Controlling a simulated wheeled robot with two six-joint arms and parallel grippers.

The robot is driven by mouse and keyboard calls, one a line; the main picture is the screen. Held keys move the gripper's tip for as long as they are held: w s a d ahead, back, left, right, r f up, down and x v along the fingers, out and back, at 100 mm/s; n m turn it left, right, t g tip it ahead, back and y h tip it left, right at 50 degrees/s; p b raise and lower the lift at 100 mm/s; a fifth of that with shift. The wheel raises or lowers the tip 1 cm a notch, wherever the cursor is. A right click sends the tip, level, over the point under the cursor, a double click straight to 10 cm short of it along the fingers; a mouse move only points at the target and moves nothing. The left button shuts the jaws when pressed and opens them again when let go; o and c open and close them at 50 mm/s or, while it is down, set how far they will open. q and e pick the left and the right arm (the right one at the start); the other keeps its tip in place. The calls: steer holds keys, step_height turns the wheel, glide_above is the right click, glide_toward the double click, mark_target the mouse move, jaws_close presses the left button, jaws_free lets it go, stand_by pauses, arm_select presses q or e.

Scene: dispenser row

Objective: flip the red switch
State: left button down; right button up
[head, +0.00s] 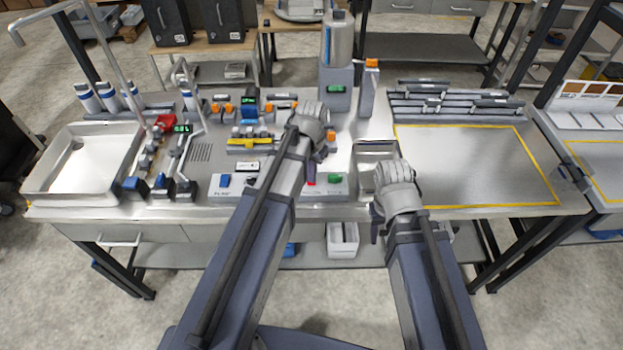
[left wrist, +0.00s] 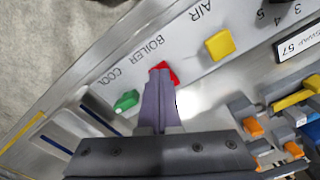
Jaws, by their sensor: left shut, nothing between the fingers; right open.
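The red switch (left wrist: 165,72) sits on a light panel beside the word BOILER in the left wrist view. In the head view a small part of the red switch (head: 310,182) shows beside my left arm. My left gripper (left wrist: 160,80) is shut and empty, its fingertips right at the red switch and covering part of it. Whether they touch it I cannot tell. In the head view its fingers are mostly hidden behind the arm. My right gripper (head: 378,226) is open and empty near the front edge of the bench, to the right of the panel.
A green switch (left wrist: 126,101) by COOL and a yellow switch (left wrist: 219,45) by AIR flank the red one. Several orange, blue and yellow dispenser parts stand behind. A metal tray (head: 70,190) is at the left; a yellow-outlined area (head: 475,165) at the right is clear.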

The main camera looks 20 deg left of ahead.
arm_select(q)
steer(key=shift+f, duration=0.25)
steer(key=shift+r, duration=0.1)
step_height(320, 180, up, 7)
steer(key=p, duration=0.6)
steer(key=shift+p, duration=0.4)
steer(key=shift+s+d, duration=0.1)
steer(key=s+d+f+b, duration=0.3)
steer(key=s+d, duration=0.2)
steer(key=s, duration=0.2)
steer(key=s+d+f+m+y+b, duration=0.1)
steer(key=s+d+f+b, duration=0.1)
steer(key=s+d, duration=0.3)
steer(key=shift+s+d+f+b, duration=0.15)
steer(key=shift+s+f+b, duration=0.3)
steer(key=shift+s, duration=0.6)
